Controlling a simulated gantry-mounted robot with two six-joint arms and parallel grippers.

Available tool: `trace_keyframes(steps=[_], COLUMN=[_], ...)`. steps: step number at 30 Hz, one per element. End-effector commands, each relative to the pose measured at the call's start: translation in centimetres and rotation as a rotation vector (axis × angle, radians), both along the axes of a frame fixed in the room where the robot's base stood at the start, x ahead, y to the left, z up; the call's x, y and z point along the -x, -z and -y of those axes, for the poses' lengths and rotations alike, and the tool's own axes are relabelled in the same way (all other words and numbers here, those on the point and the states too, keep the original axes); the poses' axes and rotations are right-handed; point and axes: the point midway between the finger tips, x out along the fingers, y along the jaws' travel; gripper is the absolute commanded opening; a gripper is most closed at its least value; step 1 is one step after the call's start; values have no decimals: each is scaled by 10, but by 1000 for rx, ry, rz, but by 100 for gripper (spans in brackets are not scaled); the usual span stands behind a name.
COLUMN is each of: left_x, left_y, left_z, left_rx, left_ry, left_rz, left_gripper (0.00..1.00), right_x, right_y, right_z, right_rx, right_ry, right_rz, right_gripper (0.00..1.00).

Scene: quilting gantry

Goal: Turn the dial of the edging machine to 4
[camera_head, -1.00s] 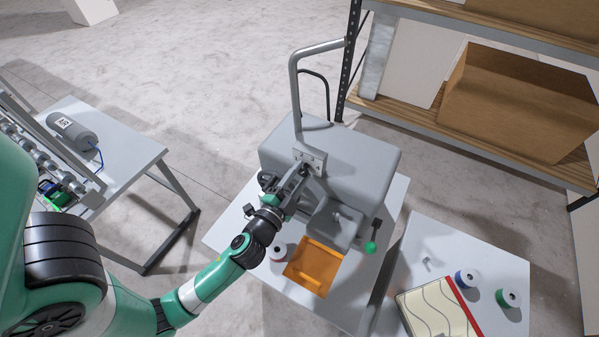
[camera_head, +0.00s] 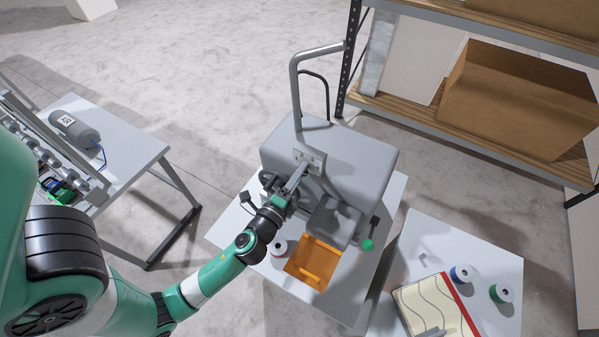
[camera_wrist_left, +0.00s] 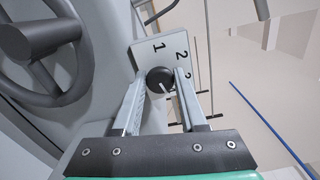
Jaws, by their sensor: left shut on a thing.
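The grey edging machine (camera_head: 350,160) stands on a white table. Its dial is a small dark round knob (camera_wrist_left: 159,80) with a white mark, on a pale plate (camera_wrist_left: 150,52) printed 1, 2 and part of a 3; any further numbers are hidden behind a finger. In the wrist view the white mark points down and slightly right, on the side away from the 1. My left gripper (camera_wrist_left: 160,84) is shut on the knob, one finger on each side. In the head view my left gripper (camera_head: 297,180) reaches the plate and hides the knob.
The machine has a handwheel (camera_wrist_left: 45,50) beside the dial, a tall bent tube (camera_head: 296,85) and a green-tipped lever (camera_head: 368,244). An orange plate (camera_head: 314,262) and a spool (camera_head: 279,247) lie in front. The right table holds fabric (camera_head: 432,305) and spools. A shelf (camera_head: 470,135) stands behind.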

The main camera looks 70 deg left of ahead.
Motion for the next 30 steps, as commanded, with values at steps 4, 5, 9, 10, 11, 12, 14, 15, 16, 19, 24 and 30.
trace_keyframes(steps=[4, 5, 9, 10, 11, 12, 14, 15, 16, 19, 24, 30], left_x=[0, 0, 0, 0, 0, 0, 0, 0, 0, 0, 0, 1], left_y=[-1, -1, -1, -1, -1, -1, -1, -1, -1, -1, -1, 0], left_z=[0, 0, 0, 0, 0, 0, 0, 0, 0, 0, 0, 1], left_rx=[-17, -19, -22, -22, -22, -22, -22, -22, -22, -20, -20, -19], left_ry=[1, 1, 1, 1, 1, 1, 1, 1, 1, 0, 0, 1], left_rz=[-11, -13, -15, -15, -15, -15, -15, -15, -15, -15, -15, -15], left_gripper=[0, 0, 0, 0, 0, 0, 0, 0, 0, 60, 70, 70], right_x=[0, 0, 0, 0, 0, 0, 0, 0, 0, 0, 0, 0], right_y=[-1, -1, -1, -1, -1, -1, -1, -1, -1, -1, -1, 0], right_z=[0, 0, 0, 0, 0, 0, 0, 0, 0, 0, 0, 0], right_rx=[0, 0, 0, 0, 0, 0, 0, 0, 0, 0, 0, 0], right_ry=[0, 0, 0, 0, 0, 0, 0, 0, 0, 0, 0, 0], right_rz=[0, 0, 0, 0, 0, 0, 0, 0, 0, 0, 0, 0], right_gripper=[50, 50, 50, 50, 50, 50, 50, 50, 50, 50, 50, 50])
